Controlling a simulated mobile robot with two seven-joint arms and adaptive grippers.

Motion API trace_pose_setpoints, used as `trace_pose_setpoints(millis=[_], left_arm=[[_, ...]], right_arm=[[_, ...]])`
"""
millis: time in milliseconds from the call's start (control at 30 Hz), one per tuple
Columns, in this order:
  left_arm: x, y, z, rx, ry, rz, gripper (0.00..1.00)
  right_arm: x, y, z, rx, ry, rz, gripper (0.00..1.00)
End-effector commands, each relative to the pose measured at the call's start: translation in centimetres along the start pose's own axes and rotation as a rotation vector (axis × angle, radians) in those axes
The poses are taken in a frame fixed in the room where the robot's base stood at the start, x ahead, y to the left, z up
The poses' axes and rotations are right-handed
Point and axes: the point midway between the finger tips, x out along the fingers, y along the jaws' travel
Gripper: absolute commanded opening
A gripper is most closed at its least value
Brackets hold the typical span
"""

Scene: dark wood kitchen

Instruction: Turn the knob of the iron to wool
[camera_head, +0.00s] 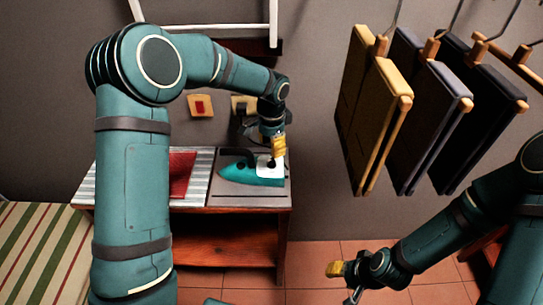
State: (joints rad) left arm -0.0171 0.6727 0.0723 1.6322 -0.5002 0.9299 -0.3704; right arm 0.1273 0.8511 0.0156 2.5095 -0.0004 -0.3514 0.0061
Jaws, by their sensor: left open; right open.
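The iron (243,176) is teal with a white rear part, and lies on a grey pad at the right end of a small wooden table. My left gripper (278,158) reaches down from above to the rear of the iron, its yellow fingertips over the white part. It is open; I cannot tell whether it touches the iron. The iron's knob cannot be told apart at this size, and the gripper hides part of the rear. My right gripper (343,279) is open and empty, low over the tiled floor, well away from the iron.
A striped ironing surface (196,163) with a red folded cloth (182,174) covers the table's left part. Yellow, grey and black garments (362,110) hang at the upper right. Wall sockets (200,106) are behind the table. A striped bed or bench (35,245) stands at left.

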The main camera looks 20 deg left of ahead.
Motion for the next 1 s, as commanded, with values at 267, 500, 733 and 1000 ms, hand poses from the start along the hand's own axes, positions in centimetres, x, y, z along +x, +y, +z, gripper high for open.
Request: trace_pose_setpoints(millis=[267,500,733,1000], left_arm=[[-4.3,0.0,0.0,0.000,0.001,0.000,0.44],[-5.1,0.0,0.0,0.001,-0.001,0.001,0.44],[-5.1,0.0,0.0,0.000,-0.001,0.001,0.44],[-5.1,0.0,0.0,0.000,-0.001,0.001,0.44]], right_arm=[[0.0,0.0,0.0,0.000,0.000,0.000,0.47],[0.0,0.0,0.0,0.000,0.000,0.000,0.47],[0.0,0.0,0.0,0.000,0.000,0.000,0.47],[0.0,0.0,0.0,0.000,0.000,0.000,0.47]])
